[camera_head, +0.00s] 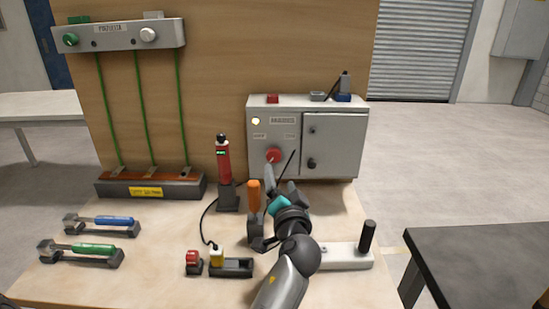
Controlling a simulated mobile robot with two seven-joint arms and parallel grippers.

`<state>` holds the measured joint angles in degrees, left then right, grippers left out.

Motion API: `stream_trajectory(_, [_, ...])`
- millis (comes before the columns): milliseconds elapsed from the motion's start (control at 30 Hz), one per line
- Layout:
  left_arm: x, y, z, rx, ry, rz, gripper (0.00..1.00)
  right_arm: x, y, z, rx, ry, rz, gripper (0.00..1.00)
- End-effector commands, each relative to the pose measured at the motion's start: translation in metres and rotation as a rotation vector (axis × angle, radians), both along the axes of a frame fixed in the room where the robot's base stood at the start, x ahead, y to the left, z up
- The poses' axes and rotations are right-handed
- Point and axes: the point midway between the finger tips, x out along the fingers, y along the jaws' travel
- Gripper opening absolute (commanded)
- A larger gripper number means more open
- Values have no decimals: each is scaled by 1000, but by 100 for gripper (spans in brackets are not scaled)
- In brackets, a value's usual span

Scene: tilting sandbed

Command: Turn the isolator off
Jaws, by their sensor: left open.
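The isolator is a grey box (334,130) at the back right of the bench, with a red round knob (273,156) low on its left half and a pale round lamp (255,121) above it. My left gripper (280,172) is in front of the box, just below the red knob in the picture. Its fingers are apart and nothing shows between them. I cannot tell whether a finger touches the knob. The knob's handle direction is too small to read. My right gripper is not in view.
An orange-handled tool (254,196) stands in a holder close left of my gripper, with a red cylindrical device (223,162) beyond it. A grey base with a black post (367,237) is at right. Blue (110,220) and green (90,248) handled tools lie at left.

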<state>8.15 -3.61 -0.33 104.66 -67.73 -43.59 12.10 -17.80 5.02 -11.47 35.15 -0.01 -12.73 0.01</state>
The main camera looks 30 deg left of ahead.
Motion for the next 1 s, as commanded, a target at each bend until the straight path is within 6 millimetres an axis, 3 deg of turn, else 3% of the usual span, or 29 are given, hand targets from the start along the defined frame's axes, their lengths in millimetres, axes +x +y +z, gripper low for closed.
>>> stream_trajectory(500, [68, 56, 0, 0, 0, 1, 80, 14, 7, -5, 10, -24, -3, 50])
stream_trajectory(700, [81, 66, 0, 0, 1, 1, 80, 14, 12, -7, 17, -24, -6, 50])
stream_trajectory(1000, [83, 68, 0, -1, 0, 1, 80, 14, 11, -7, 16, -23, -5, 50])
